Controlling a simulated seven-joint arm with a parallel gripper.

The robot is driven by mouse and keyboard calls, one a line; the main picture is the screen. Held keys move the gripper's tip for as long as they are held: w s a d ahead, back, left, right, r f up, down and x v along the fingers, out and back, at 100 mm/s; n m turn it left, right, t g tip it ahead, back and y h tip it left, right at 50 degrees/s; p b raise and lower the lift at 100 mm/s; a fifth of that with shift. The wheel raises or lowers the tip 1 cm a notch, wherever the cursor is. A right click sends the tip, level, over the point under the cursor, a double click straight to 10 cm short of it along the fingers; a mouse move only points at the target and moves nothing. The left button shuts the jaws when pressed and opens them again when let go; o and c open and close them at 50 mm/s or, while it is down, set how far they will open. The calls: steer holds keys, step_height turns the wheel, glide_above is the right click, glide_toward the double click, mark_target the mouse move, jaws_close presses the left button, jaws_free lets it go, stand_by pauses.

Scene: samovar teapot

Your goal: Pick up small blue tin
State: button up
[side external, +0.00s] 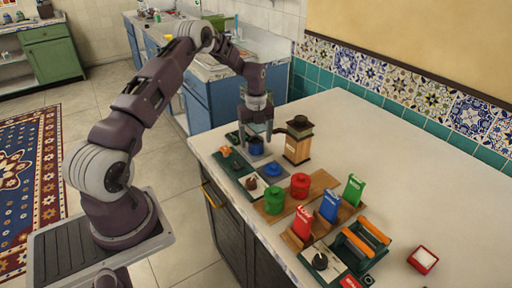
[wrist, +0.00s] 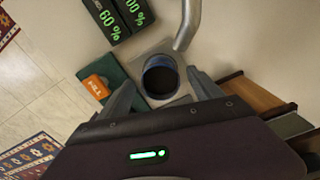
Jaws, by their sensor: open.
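A small dark blue tin (side external: 256,147) stands on a grey square plate near the counter's far left edge. In the wrist view the tin (wrist: 146,80) shows its round rim and dark inside, so its top looks open. My gripper (side external: 256,137) is open and points down over the tin. In the wrist view its fingers (wrist: 163,92) lie one on each side of the tin, with no clear contact. A low blue round piece (side external: 272,170), perhaps a lid, lies nearer the camera.
Red (side external: 300,186) and green (side external: 274,201) tins and upright packets (side external: 330,205) stand nearer. An orange block (wrist: 95,86) and dark displays (wrist: 120,14) lie near the tin. The counter's right side (side external: 420,200) is mostly clear.

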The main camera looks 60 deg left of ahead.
steer(key=shift+f, duration=0.45)
steer(key=shift+r, duration=0.1)
jaws_close()
